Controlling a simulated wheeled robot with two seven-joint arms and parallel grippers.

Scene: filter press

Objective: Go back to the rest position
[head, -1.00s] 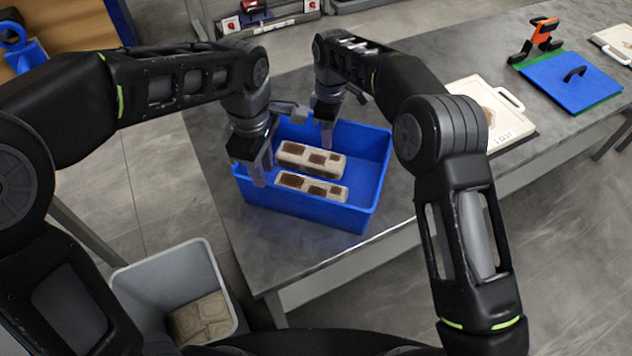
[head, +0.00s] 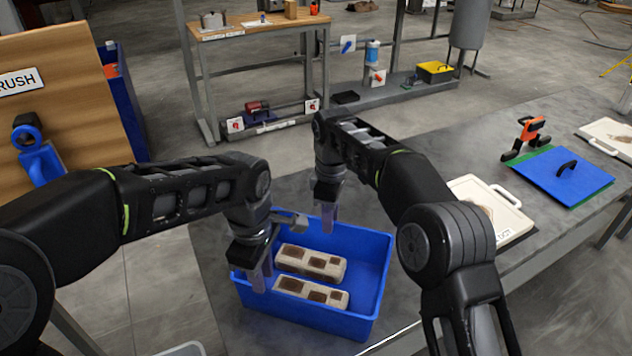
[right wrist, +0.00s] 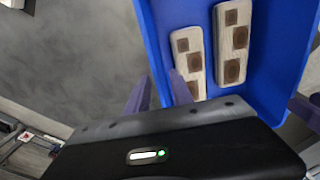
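A blue bin (head: 372,290) stands on the grey table and holds two pale blocks with brown square patches, the far block (head: 311,262) and the near block (head: 311,293). My left gripper (head: 262,278) points down at the bin's left side; its finger gap is unclear. My right gripper (head: 328,217) points down at the bin's far edge.
To the right on the table are a white tray (head: 508,219), a blue board (head: 575,177) with a black handle, and an orange-black clamp (head: 523,137). A wooden panel (head: 75,110) with a blue holder stands at left. A workbench (head: 255,27) stands behind, across open floor.

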